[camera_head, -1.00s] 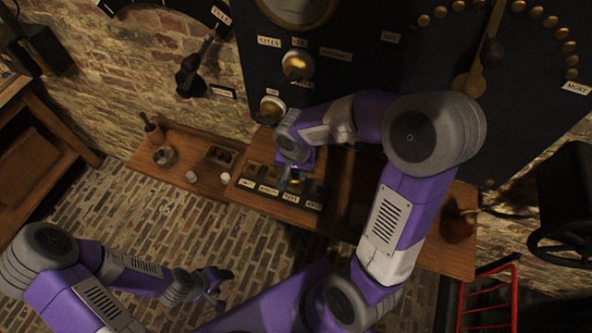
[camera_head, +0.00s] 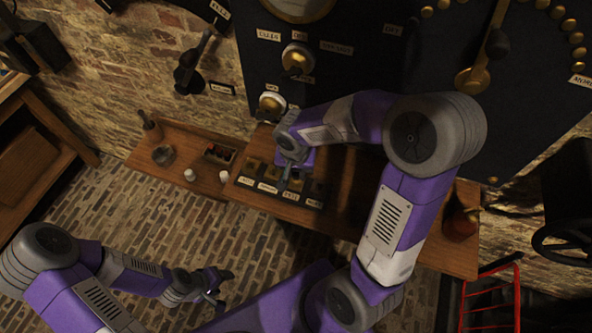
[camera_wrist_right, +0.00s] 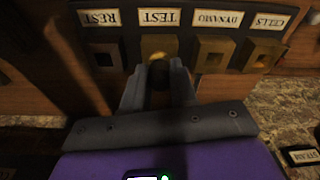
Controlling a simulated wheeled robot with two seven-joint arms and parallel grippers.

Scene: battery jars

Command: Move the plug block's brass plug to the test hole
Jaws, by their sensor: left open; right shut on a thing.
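The plug block (camera_head: 259,178) lies on the wooden bench, with a row of square sockets above labels. In the right wrist view the labels read, upside down, REST, TEST, DYNAMO and CELLS. My right gripper (camera_head: 286,182) is shut on the plug, whose dark grip and brass part (camera_wrist_right: 157,67) show between the fingers (camera_wrist_right: 158,88). The plug is in line with the brass TEST socket (camera_wrist_right: 159,43). I cannot tell how deep it sits there, as the fingers hide its lower part. My left gripper (camera_head: 218,286) is open and empty, low and away from the bench.
The bench (camera_head: 200,152) also bears a small tray (camera_head: 219,153), two white pieces (camera_head: 190,175) and a round dish (camera_head: 164,155). A dark panel with brass knobs (camera_head: 296,58) stands behind. A red ladder-like frame (camera_head: 488,300) is at the lower right. Brick floor lies in front.

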